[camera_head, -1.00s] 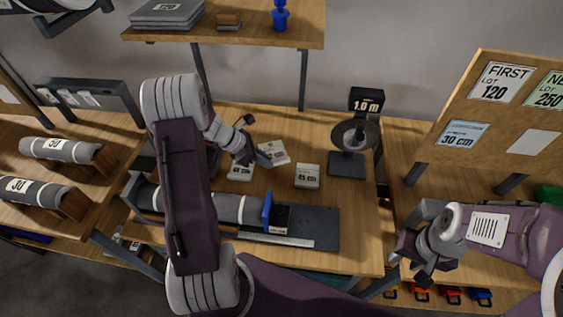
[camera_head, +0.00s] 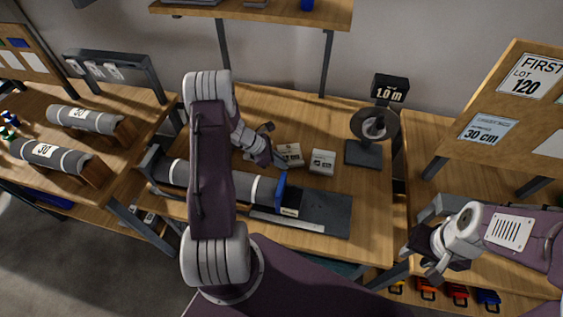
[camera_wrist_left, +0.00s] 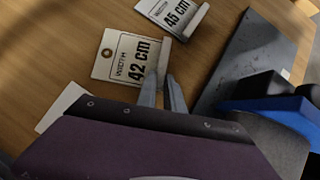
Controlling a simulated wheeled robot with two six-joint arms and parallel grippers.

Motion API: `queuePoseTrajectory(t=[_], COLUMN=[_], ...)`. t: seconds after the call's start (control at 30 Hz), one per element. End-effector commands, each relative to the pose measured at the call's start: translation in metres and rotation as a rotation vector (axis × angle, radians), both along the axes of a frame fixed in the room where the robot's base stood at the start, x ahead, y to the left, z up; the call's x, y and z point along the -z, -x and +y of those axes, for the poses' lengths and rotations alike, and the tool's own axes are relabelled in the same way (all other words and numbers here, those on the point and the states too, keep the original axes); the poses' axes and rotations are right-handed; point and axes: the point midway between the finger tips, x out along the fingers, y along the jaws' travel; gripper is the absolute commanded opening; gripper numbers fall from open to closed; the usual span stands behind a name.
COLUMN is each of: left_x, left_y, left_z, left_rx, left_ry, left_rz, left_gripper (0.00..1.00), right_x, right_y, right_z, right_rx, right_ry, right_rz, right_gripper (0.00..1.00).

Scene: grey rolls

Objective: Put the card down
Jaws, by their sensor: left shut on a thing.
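A white card marked 42 cm (camera_wrist_left: 128,58) is at the tips of my left gripper (camera_wrist_left: 163,92), which is shut on its ridged edge. In the head view the card (camera_head: 290,152) is low over or on the wooden table (camera_head: 340,112), beside my left gripper (camera_head: 278,164); I cannot tell whether it touches the wood. A second card, marked 45 cm (camera_wrist_left: 172,14), lies to its right and also shows in the head view (camera_head: 322,161). My right gripper (camera_head: 428,258) hangs at the right, fingers apart and empty.
Another pale card (camera_wrist_left: 62,106) is partly hidden below my gripper.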

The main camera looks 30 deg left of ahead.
Motion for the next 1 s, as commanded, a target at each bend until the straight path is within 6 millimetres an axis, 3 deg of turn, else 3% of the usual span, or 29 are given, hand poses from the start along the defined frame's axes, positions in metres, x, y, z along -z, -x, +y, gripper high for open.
queuePoseTrajectory(t=[0.07,0.1,0.17,0.53,1.0], left_x=[-0.001,-0.001,-0.001,-0.006,-0.088], left_y=[0.000,0.000,0.000,0.001,0.039], left_z=[0.000,0.000,0.000,0.003,0.053], left_rx=[0.000,0.000,0.000,-0.001,-0.003], left_ry=[0.000,0.000,0.000,-0.001,-0.002], left_rz=[0.000,0.000,0.000,-0.001,-0.002], left_gripper=[0.00,0.17,0.34,0.34,0.34], right_x=[0.000,0.000,0.000,-0.001,-0.005], right_y=[0.000,0.000,0.000,0.000,0.000], right_z=[0.000,0.000,0.000,0.000,0.000], right_rx=[0.000,0.000,0.000,0.000,0.000], right_ry=[0.000,0.000,0.000,0.000,0.000], right_rz=[0.000,0.000,0.000,0.000,0.000], right_gripper=[0.37,0.37,0.37,0.37,0.37])
